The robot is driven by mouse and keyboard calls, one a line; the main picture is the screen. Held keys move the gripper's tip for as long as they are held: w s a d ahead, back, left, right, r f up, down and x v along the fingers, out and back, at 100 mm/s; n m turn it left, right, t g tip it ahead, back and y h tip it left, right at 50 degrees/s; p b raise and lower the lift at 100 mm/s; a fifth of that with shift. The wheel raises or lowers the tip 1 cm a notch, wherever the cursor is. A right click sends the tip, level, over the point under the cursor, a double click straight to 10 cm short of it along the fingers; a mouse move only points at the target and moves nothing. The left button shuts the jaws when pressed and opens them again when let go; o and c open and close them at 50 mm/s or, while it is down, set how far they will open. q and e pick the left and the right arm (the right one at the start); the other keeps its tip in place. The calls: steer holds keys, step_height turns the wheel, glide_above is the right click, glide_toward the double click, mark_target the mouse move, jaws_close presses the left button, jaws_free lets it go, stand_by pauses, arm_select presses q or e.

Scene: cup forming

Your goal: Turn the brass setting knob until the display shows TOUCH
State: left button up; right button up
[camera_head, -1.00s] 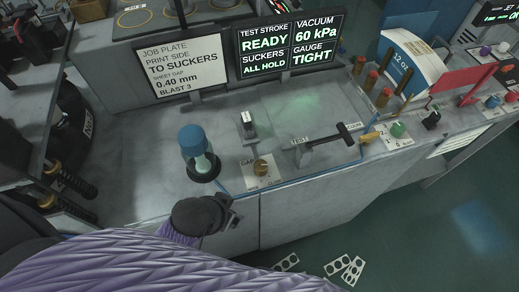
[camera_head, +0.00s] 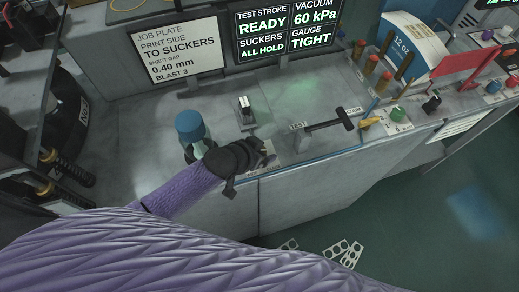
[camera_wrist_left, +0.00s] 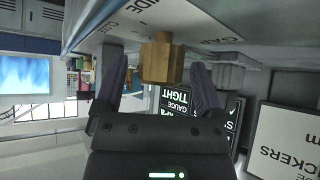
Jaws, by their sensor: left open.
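The brass setting knob (camera_wrist_left: 162,58) shows in the left wrist view, between the two fingers of my open left gripper (camera_wrist_left: 160,80). A gap shows on each side of it. In the head view my left gripper (camera_head: 262,152) is over the knob's place and hides most of it. The display (camera_head: 287,30) reads TEST STROKE READY, VACUUM 60 kPa, SUCKERS ALL HOLD and GAUGE TIGHT. It also shows upside down in the left wrist view (camera_wrist_left: 180,108). My right gripper is not in view.
A blue-topped bottle (camera_head: 190,124) stands left of my left gripper. A black switch (camera_head: 245,108) is behind it, and a black T-handle (camera_head: 330,124) is to the right. A job plate sign (camera_head: 180,45) stands behind. The bench front drops to a green floor.

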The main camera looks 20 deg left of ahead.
arm_select(q)
jaws_close()
steer(key=shift+d+r+n+y+p, duration=0.1)
steer(key=shift+r+n+y+p, duration=0.2)
steer(key=shift+n+p, duration=0.35)
steer(key=shift+n+y+p, duration=0.35)
steer(key=shift+y+p, duration=0.05)
steer(key=shift+p, duration=0.1)
steer(key=shift+f+n+t+y, duration=0.3)
steer(key=shift+n+y, duration=0.5)
steer(key=shift+n, duration=0.2)
jaws_free()
steer(key=shift+s+r, duration=0.1)
